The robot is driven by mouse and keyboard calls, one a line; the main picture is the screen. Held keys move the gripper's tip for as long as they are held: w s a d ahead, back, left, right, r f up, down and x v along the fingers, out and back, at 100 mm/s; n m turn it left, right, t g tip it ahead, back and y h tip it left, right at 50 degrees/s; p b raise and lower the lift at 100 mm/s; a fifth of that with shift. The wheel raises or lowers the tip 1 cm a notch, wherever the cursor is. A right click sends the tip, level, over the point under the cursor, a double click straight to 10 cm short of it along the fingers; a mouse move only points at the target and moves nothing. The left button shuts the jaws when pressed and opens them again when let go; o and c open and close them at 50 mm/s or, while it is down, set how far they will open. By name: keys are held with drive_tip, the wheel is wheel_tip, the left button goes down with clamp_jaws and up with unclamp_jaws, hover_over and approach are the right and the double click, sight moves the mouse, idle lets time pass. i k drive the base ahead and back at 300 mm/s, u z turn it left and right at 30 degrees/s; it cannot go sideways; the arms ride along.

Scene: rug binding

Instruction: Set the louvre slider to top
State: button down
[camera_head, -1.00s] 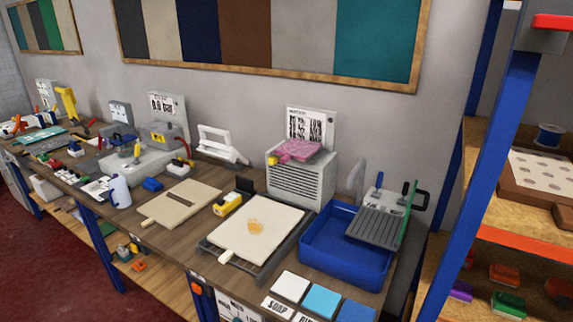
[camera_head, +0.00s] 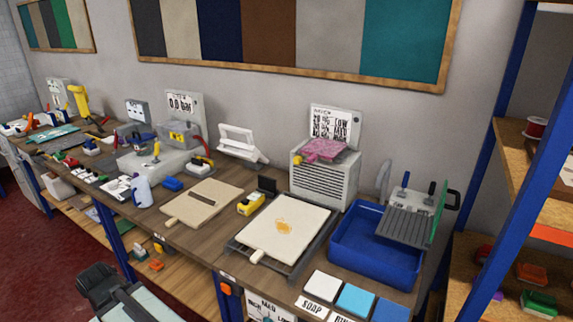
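A white box with dark louvre slats (camera_head: 323,182) stands at the back of the bench, right of centre. A sign (camera_head: 334,124) behind it carries small text, with LOW readable at the upper right. A pink cloth or pad (camera_head: 322,150) lies on top of the box, with a yellow knob (camera_head: 308,159) beside it. I cannot make out the slider's setting. A dark piece at the bottom left appears to be my gripper (camera_head: 98,285). It is low in front of the bench, well away from the box, and its fingers cannot be made out.
A pale board (camera_head: 292,222) on a dark frame lies in front of the box. A blue tub (camera_head: 350,254) stands to its right, near a grey ribbed plate (camera_head: 407,227). A blue rack post (camera_head: 507,230) rises at right.

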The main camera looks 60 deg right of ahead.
sight(298, 160)
drive_tip(key=z, duration=0.1)
drive_tip(key=i, duration=1)
drive_tip(key=u, duration=0.05)
